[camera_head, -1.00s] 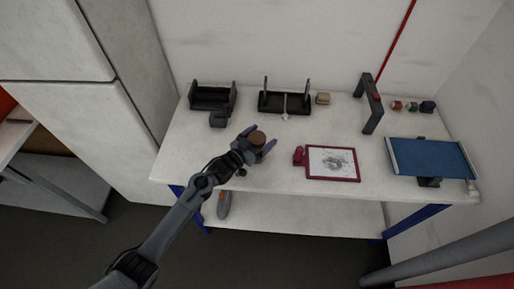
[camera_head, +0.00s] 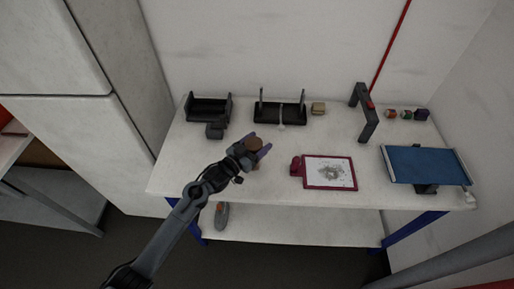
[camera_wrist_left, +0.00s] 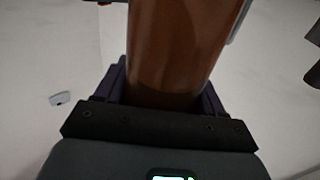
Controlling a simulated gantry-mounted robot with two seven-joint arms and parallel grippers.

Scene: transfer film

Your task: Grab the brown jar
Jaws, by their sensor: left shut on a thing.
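The brown jar (camera_head: 254,144) is between the fingers of my left gripper (camera_head: 257,147), over the left-middle part of the white table. In the left wrist view the brown jar (camera_wrist_left: 180,45) fills the top middle, with a dark purple finger (camera_wrist_left: 113,80) on each side of it. My left gripper is shut on the jar. Whether the jar touches the table cannot be told. My right gripper is not in view.
The white table (camera_head: 220,185) holds black racks (camera_head: 207,108) at the back and a red-framed picture board (camera_head: 329,186) right of my gripper. A dark arch (camera_head: 366,122) and a blue panel (camera_head: 425,164) stand farther right. The table's front-middle is clear.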

